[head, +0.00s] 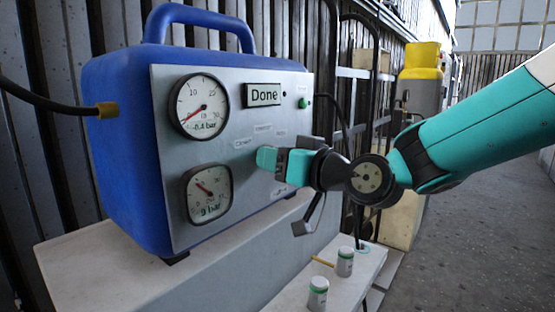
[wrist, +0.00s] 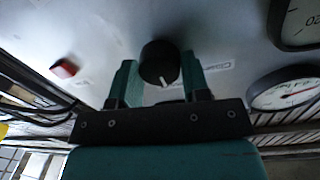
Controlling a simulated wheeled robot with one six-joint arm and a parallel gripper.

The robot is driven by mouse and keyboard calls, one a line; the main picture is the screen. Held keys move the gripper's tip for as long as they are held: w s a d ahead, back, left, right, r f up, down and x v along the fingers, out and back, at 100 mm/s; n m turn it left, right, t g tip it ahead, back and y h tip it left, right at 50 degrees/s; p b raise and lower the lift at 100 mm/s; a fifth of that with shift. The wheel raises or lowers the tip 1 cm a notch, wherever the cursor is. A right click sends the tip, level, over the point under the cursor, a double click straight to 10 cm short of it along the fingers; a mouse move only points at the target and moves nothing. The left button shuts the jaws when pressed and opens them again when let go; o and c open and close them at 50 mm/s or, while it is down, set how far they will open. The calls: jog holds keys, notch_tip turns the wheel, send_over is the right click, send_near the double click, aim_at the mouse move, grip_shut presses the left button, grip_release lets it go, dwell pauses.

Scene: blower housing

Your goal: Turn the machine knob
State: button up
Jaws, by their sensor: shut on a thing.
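The machine (head: 120,140) is a blue case with a handle and a grey front panel (head: 240,120). Its knob (wrist: 158,60) is black and round with a white pointer line, and shows in the wrist view. My gripper (wrist: 160,74) has one teal finger on each side of the knob and is shut on it. In the head view my gripper (head: 278,161) reaches the panel from the right and hides the knob. Labels show on the panel around it. The upper gauge (head: 201,106) shows 0.4 bar and the lower gauge (head: 208,194) 9 bar.
A green button (head: 304,103) is at the panel's upper right. A red switch (wrist: 65,68) shows in the wrist view. Two small jars (head: 318,294) (head: 345,261) and a yellow stick (head: 323,261) are on the pale lower shelf (head: 290,293). A yellow-topped cylinder (head: 422,62) stands behind.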

jog(key=shift+f+b, duration=0.15)
jog(key=shift+b, duration=0.15)
jog(key=shift+n+y+b, duration=0.4)
jog(key=shift+n+b, duration=5.6)
jog(key=shift+b, duration=2.15)
jog(key=o, duration=0.9)
jog(key=shift+d, duration=0.1)
jog(key=p+v, duration=0.1)
jog(key=v, duration=1.6)
jog(key=shift+d, duration=0.15)
